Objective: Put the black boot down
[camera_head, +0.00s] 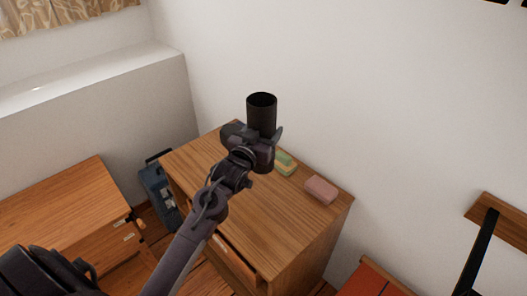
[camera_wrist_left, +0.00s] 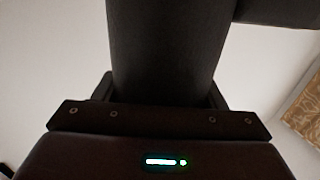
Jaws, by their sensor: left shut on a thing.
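The black boot (camera_head: 262,115) is held up above the wooden dresser, its round open top facing up. My left gripper (camera_head: 258,143) is shut on the boot, and the gripper hides part of it. In the left wrist view the boot's dark shaft (camera_wrist_left: 165,50) fills the middle, between the fingers of my left gripper (camera_wrist_left: 160,95). Another dark part of the boot reaches to the upper right there. The wooden dresser (camera_head: 228,190) stands below against the wall. My right gripper is not in view.
A green and yellow sponge-like block (camera_head: 285,163) and a pink block (camera_head: 321,190) lie on the dresser's right back side. The dresser's left and front top is bare. A blue case (camera_head: 158,188) stands on the floor between the dresser and another wooden cabinet (camera_head: 65,205).

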